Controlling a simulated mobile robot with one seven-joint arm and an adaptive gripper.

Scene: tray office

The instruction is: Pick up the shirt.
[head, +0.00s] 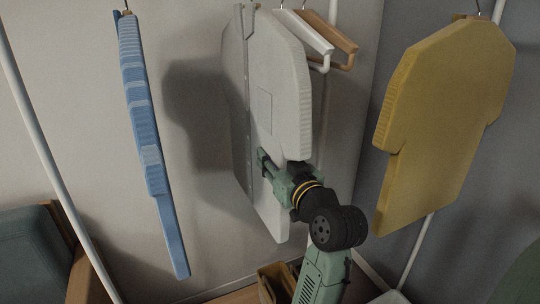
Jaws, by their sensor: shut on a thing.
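A pale grey-white shirt (277,75) hangs in the middle of the head view, with a pocket on its front and a button strip along its left side. A blue striped garment (146,140) hangs edge-on at the left. A yellow shirt (438,120) hangs at the right. My gripper (264,164) is at the lower front of the grey-white shirt, near the button strip. It is shut on the grey-white shirt. The fingertips are small in the view, and my wrist hides part of the shirt's lower right edge.
Empty white and wooden hangers (318,38) hang behind the grey-white shirt. A white rack pole (50,165) slants down the left side. A dark armchair (35,255) stands at lower left. A wooden box (275,280) is on the floor below. Wall space between the blue and grey-white garments is clear.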

